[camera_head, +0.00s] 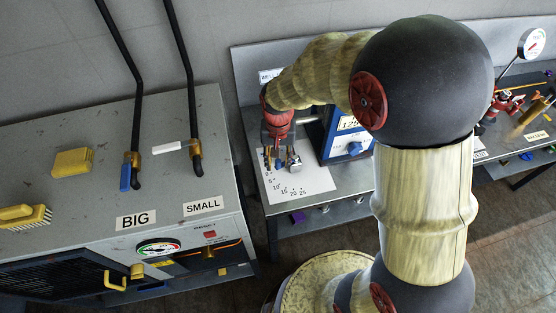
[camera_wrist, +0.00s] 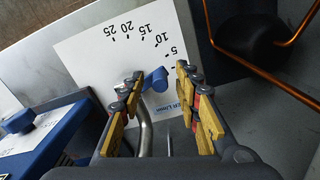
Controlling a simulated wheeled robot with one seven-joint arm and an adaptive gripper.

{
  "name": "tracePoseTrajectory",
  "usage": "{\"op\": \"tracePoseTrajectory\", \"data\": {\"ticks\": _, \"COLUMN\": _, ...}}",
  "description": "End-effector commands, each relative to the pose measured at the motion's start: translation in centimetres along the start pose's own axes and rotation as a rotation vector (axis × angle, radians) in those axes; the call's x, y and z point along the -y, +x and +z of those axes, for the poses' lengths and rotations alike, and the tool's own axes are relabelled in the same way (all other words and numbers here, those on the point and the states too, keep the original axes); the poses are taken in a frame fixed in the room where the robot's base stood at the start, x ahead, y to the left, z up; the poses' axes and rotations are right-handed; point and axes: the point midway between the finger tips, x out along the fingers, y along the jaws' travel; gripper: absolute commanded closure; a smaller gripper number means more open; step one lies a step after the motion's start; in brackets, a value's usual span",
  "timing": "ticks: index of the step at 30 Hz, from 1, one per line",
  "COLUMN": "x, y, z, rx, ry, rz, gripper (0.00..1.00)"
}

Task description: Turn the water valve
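The water valve has a small blue handle (camera_wrist: 155,80) on a bent silver pipe (camera_wrist: 146,135), over a white dial sheet (camera_wrist: 88,52) marked 5 to 25. In the head view, the sheet (camera_head: 312,184) lies on a grey bench, with the silver spout (camera_head: 294,161) above it. My gripper (camera_wrist: 160,84) points down with its fingers apart. The blue handle shows between the fingertips in the wrist view, with no clear grip on it. In the head view, my gripper (camera_head: 280,155) partly covers the valve.
A blue box (camera_head: 345,138) with a number display stands right beside my gripper. On the left bench are a blue-handled valve (camera_head: 125,177) by BIG, a white-handled valve (camera_head: 170,147) by SMALL, and a yellow sponge (camera_head: 72,162). A copper pipe (camera_wrist: 255,66) runs right in the wrist view.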

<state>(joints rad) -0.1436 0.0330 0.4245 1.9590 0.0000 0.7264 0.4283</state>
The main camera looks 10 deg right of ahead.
Motion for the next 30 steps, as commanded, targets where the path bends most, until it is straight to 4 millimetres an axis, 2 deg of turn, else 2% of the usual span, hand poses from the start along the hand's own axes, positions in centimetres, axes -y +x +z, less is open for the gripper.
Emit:
{"op": "tracePoseTrajectory", "data": {"ticks": 5, "x": 0.1, "y": -2.5, "z": -0.1, "rx": -0.006, "ry": 0.000, "rz": -0.003, "gripper": 0.67}}
{"op": "tracePoseTrajectory", "data": {"ticks": 13, "x": 0.1, "y": -8.1, "z": -0.1, "rx": -0.006, "ry": 0.000, "rz": -0.003, "gripper": 0.67}}
{"op": "tracePoseTrajectory", "data": {"ticks": 18, "x": 0.1, "y": -10.4, "z": -0.1, "rx": -0.003, "ry": 0.000, "rz": -0.001, "gripper": 0.67}}
{"op": "tracePoseTrajectory", "data": {"ticks": 24, "x": 0.0, "y": -11.6, "z": -0.1, "rx": -0.002, "ry": 0.000, "rz": -0.001, "gripper": 0.67}}
{"op": "tracePoseTrajectory", "data": {"ticks": 30, "x": 0.0, "y": -11.7, "z": 0.0, "rx": -0.002, "ry": 0.000, "rz": -0.001, "gripper": 0.67}}
